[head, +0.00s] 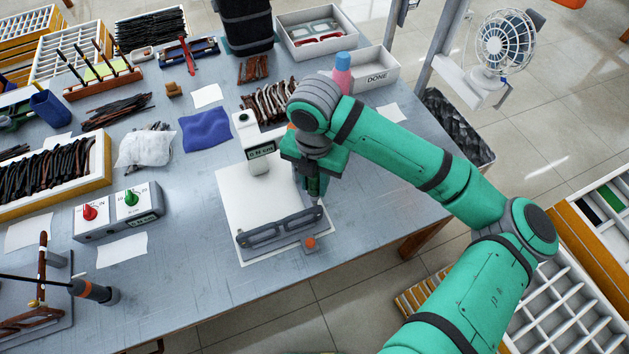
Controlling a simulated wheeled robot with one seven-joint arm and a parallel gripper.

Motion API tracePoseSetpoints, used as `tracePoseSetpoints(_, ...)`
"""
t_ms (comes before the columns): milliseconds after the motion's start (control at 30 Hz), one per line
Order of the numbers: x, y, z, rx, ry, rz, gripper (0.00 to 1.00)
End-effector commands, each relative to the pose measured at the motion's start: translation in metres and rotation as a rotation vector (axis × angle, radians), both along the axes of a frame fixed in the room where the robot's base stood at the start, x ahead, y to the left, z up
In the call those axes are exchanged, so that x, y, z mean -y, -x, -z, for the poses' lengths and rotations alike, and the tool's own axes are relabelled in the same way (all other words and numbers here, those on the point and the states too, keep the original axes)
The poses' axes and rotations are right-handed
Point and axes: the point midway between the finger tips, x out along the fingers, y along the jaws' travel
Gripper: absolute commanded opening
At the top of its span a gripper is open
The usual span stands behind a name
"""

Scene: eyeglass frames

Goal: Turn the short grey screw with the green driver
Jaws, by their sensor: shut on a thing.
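My gripper (313,172) is shut on the green driver (314,188) and holds it upright, tip down. The driver stands over the right end of a dark grey eyeglass frame (268,233), which rests on a grey holder on a white mat (237,198). The driver's lower end is close to the frame's right hinge corner; I cannot tell whether it touches. The short grey screw cannot be made out; it is too small or hidden there.
A white device with a green display (262,153) stands just left of my gripper. An orange knob (310,243) sits by the frame's right front. A pink-and-blue bottle (342,72) and a DONE tray (376,78) stand behind. A two-knob box (120,212) is at left.

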Motion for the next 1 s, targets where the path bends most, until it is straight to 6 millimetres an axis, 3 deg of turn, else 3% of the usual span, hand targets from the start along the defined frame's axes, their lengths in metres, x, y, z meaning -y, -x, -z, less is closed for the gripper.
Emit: tracePoseSetpoints(1000,0.0001,-0.0001,0.0089,0.000,0.000,0.001,0.00)
